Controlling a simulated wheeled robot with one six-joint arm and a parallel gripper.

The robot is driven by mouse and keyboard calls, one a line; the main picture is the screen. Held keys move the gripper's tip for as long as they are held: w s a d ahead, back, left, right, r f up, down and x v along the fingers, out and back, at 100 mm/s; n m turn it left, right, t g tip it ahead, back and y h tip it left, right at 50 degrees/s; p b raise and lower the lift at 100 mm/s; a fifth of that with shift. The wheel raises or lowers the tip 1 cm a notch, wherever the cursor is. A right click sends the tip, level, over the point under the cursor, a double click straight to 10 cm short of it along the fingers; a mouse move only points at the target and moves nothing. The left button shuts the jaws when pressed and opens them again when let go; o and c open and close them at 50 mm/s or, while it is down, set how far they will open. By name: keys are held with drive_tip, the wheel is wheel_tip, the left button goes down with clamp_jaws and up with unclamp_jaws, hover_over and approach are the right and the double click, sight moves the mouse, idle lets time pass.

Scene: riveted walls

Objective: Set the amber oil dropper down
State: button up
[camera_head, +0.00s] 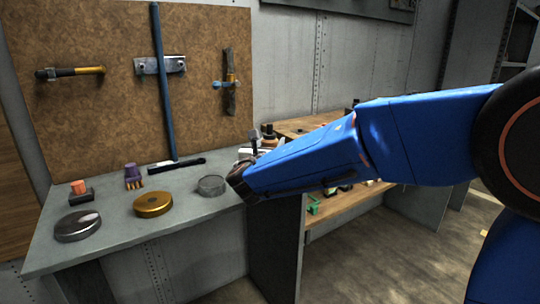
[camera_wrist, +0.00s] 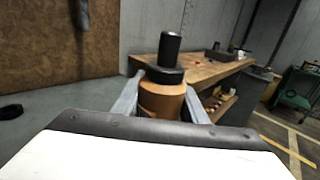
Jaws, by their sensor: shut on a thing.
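The amber oil dropper (camera_wrist: 162,100) shows in the wrist view as an amber bottle with a black collar and a black top. It stands upright in that view between the two grey fingers of my gripper (camera_wrist: 160,108), which is shut on it. Its lower part is hidden by the gripper body. In the head view my gripper (camera_head: 246,155) is over the right end of the grey workbench (camera_head: 112,225). My arm and wrist hide most of the dropper there, and I cannot tell its height above the bench.
On the bench are a grey tin (camera_head: 78,226), a gold tin (camera_head: 153,204), a glass dish (camera_head: 212,185), a purple-topped brush (camera_head: 133,176) and an orange-topped block (camera_head: 79,190). A wooden shelf unit (camera_wrist: 207,70) stands beyond. The bench's front middle is clear.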

drive_tip(key=shift+f, duration=1.9)
drive_tip(key=o, duration=1.4)
drive_tip(key=shift+f, duration=0.1)
drive_tip(key=shift+s, duration=0.25)
drive_tip(key=s, duration=0.3)
drive_tip(key=s+a, duration=0.1)
drive_tip(key=s, duration=0.3)
drive_tip(key=s+a, duration=0.1)
drive_tip(key=s, duration=0.3)
drive_tip(key=shift+s+a, duration=0.15)
